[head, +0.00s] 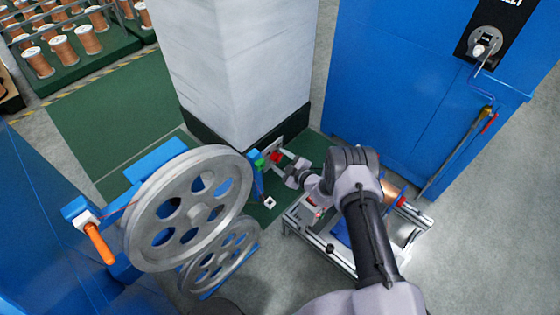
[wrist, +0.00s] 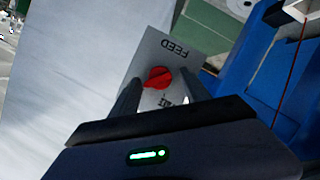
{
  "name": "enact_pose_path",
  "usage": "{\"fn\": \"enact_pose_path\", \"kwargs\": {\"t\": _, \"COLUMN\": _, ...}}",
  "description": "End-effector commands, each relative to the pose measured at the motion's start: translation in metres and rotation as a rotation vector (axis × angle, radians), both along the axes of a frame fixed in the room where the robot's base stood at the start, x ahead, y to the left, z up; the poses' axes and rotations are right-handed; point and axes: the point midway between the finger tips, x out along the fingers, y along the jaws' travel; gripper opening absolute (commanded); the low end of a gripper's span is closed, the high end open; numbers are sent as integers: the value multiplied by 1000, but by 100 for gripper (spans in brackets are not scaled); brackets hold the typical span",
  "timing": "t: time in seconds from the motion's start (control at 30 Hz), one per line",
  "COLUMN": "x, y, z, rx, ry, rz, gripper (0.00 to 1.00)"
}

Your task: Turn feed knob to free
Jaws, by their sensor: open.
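The feed knob (wrist: 158,77) is red and sits on a grey plate (wrist: 182,50) marked FEED, which appears upside down in the wrist view. In the head view the red knob (head: 275,157) shows small, low by the white pillar. My gripper (wrist: 160,88) is open, with one dark finger on each side of the knob. Whether the fingers touch the knob I cannot tell. In the head view my gripper (head: 284,166) reaches toward the plate from the right. Part of the plate's lower lettering is hard to read.
A white pillar (head: 235,60) stands behind the plate. Large grey pulley wheels (head: 190,207) stand at left, with an orange handle (head: 99,243). A metal frame (head: 293,220) with a copper spool lies under my arm. A blue cabinet (head: 400,90) stands at right. Grey floor is clear at far right.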

Motion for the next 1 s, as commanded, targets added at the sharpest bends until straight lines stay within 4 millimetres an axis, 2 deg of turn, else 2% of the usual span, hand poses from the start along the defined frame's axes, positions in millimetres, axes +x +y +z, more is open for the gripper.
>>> {"fn": "enact_pose_path", "kwargs": {"t": 0.07, "x": 0, "y": 0, "z": 0, "rx": 0, "ry": 0, "rz": 0, "gripper": 50}}
{"fn": "enact_pose_path", "kwargs": {"t": 0.3, "x": -1, "y": 0, "z": -1, "rx": -1, "ry": 1, "rz": 2, "gripper": 3}}
{"fn": "enact_pose_path", "kwargs": {"t": 0.33, "x": -1, "y": 0, "z": -1, "rx": -2, "ry": 1, "rz": 2, "gripper": 0}}
{"fn": "enact_pose_path", "kwargs": {"t": 0.67, "x": -3, "y": 1, "z": -4, "rx": -42, "ry": -46, "rz": 3, "gripper": 0}}
{"fn": "enact_pose_path", "kwargs": {"t": 1.0, "x": -6, "y": 2, "z": -10, "rx": -208, "ry": -254, "rz": 6, "gripper": 0}}
